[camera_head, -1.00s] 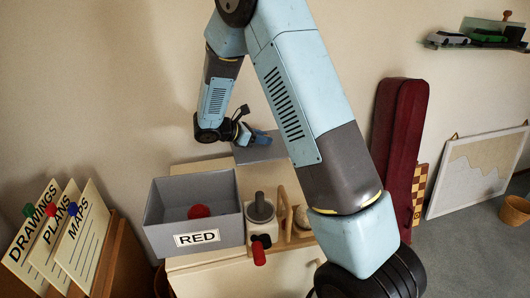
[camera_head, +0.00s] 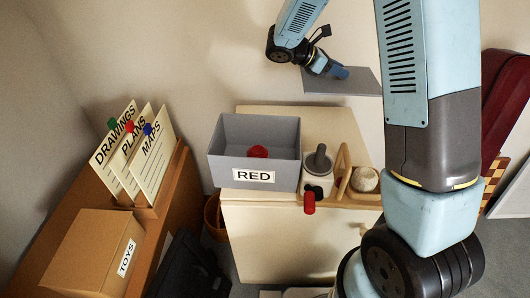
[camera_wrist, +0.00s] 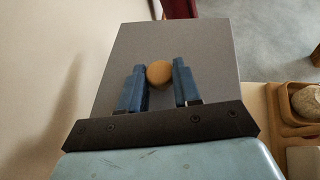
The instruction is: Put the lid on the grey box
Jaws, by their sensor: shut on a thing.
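The grey box (camera_head: 228,163) stands open on the cream cabinet top, with a RED label on its front and a red round thing (camera_head: 257,152) inside. The lid (camera_head: 350,86) is a flat grey panel held in the air, above and to the right of the box. My gripper (camera_head: 338,73) is shut on the lid's knob. In the wrist view the blue fingers (camera_wrist: 159,87) stand either side of the round tan knob (camera_wrist: 159,73), and the grey lid (camera_wrist: 205,50) spreads out beyond them.
Right of the box stand a grey mortar-like vessel with pestle (camera_head: 318,165), a red-handled thing (camera_head: 309,203) and a wooden tray with a round stone-like thing (camera_head: 364,180). A TOYS carton (camera_head: 92,252) and labelled folders (camera_head: 140,155) stand at the left.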

